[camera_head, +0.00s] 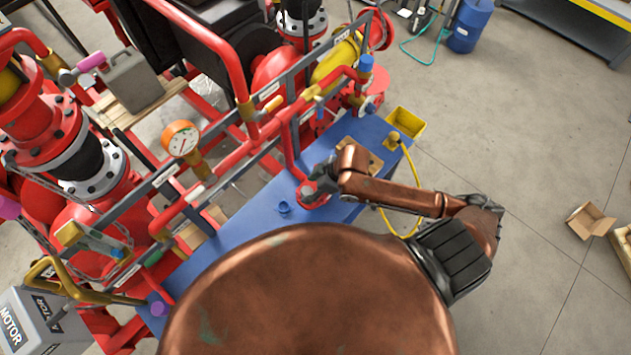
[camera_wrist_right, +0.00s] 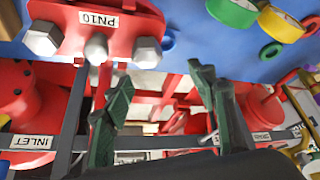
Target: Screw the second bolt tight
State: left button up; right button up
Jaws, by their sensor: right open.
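In the right wrist view a red flange plate (camera_wrist_right: 75,22) labelled PN10 carries three silver hex bolts in a row: a left bolt (camera_wrist_right: 43,39), a middle bolt (camera_wrist_right: 96,48) and a right bolt (camera_wrist_right: 147,52). I cannot tell which one is the second, or how tight each is. My right gripper (camera_wrist_right: 160,88) is open and empty, its green fingers apart, below the bolts in the picture. In the head view my right gripper (camera_head: 312,188) is over the blue bench, by a small red part. My left gripper is not in view.
The blue bench (camera_head: 240,220) lies along the red pump skid pipes (camera_head: 215,42). A yellow bin (camera_head: 407,122) is at its far end. Green (camera_wrist_right: 232,10) and yellow (camera_wrist_right: 281,23) rings show near the plate. A pressure gauge (camera_head: 181,140) stands on the pipework.

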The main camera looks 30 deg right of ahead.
aim_at(307, 192)
jog(key=shift+n+g, duration=0.5)
jog(key=shift+w+f+p, duration=0.2)
jog(key=shift+w+f, duration=0.2)
jog(key=shift+f, duration=0.75)
jog(key=shift+w+f+p, duration=0.15)
jog(key=shift+w+f, duration=0.25)
jog(key=shift+f, duration=0.75)
jog(key=shift+w+f+p, duration=0.2)
jog(key=shift+w+f, duration=0.2)
jog(key=shift+f, duration=0.75)
jog(key=shift+c, duration=0.6)
